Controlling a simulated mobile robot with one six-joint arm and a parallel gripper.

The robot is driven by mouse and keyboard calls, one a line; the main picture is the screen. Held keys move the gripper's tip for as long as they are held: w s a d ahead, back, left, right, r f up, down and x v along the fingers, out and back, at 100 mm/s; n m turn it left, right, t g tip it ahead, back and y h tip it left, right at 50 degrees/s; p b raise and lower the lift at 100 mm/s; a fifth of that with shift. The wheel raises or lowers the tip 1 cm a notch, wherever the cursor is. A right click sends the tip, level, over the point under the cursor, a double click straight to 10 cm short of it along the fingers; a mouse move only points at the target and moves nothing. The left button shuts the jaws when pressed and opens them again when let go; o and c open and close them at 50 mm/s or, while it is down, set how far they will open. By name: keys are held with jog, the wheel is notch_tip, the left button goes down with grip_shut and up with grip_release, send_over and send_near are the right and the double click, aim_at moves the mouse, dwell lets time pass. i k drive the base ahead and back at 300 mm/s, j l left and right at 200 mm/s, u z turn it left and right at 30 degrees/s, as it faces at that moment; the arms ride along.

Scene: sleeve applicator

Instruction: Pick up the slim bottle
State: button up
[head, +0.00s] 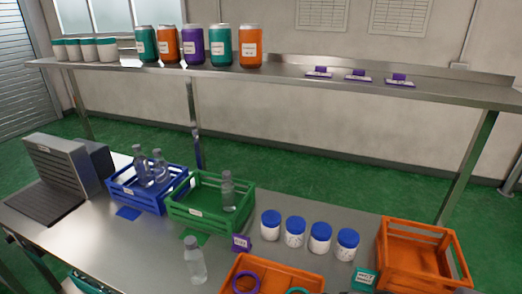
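Several clear bottles with grey caps are in the head view. One clear bottle (195,262) stands upright on the metal table near its front edge, apart from the crates. Another slim clear bottle (228,193) stands inside the green crate (190,216), toward its right side. Two more clear bottles, a left one (141,168) and a right one (160,168), stand in the blue crate (150,205). I cannot tell for sure which one is meant by the slim bottle. My gripper is not in view.
Several white jars with blue lids (295,232) stand right of the green crate. An orange crate (425,277) is at the right, and an orange tray (225,284) holding rings is at the front. A shelf (290,72) with coloured cans spans the back. A grey machine (62,167) stands left.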

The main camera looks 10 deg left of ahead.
aim_at(194, 257)
jog(key=u, duration=1.25)
jog(key=i+j+z, duration=0.25)
jog(key=z, duration=0.2)
jog(key=i+j+z, duration=0.15)
jog(key=j+z, duration=0.3)
jog(key=i+j+z, duration=0.1)
jog(key=j+z, duration=1.25)
jog(key=k+j, duration=0.05)
